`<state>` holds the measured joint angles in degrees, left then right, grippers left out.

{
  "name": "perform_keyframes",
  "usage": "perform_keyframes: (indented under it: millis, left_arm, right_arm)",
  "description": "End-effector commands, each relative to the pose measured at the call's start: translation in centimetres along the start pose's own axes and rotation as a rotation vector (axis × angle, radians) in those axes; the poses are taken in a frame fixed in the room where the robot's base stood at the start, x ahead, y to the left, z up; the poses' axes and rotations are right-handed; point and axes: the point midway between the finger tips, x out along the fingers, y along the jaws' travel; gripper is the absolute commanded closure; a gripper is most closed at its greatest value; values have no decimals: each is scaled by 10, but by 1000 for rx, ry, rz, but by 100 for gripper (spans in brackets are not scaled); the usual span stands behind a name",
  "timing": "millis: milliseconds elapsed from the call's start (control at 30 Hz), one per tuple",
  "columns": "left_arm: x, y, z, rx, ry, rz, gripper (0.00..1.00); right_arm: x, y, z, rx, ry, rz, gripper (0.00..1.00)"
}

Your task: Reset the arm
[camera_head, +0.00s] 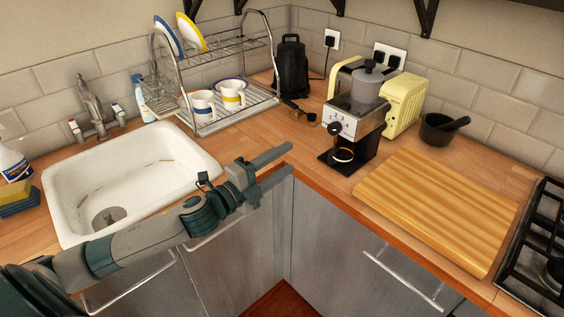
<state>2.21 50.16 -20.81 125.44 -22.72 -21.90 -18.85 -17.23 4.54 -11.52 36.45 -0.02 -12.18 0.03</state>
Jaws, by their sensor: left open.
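My left arm comes in from the lower left and reaches across the front of the sink. My left gripper (283,163) is open and empty, its two fingers pointing right, near the inner corner of the counter's front edge. Nothing is between the fingers. My right gripper is not in this view.
A white sink (190,150) lies behind the arm, with a dish rack (225,118) beyond it. A gas hob (545,245) is far right. Steel fronts (330,235) lie below.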

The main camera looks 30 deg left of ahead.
Motion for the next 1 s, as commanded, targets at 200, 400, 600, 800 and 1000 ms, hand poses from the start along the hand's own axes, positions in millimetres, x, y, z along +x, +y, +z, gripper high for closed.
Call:
perform_keyframes:
  millis: [200, 400, 600, 800, 1000]
  left_arm:
    - [0, 0, 0, 0, 0, 0, 53]
    - [-3, 10, -1, -48, -29, 16, 53]
    - [-23, 53, -3, -258, -168, 92, 53]
    - [-80, 135, -16, -609, -430, 262, 53]
    - [-165, 216, -55, -945, -722, 479, 53]
  right_arm:
    - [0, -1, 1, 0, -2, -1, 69]
    - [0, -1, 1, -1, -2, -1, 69]
    - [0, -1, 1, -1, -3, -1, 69]
    - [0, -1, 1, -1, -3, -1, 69]
    - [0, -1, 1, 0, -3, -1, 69]
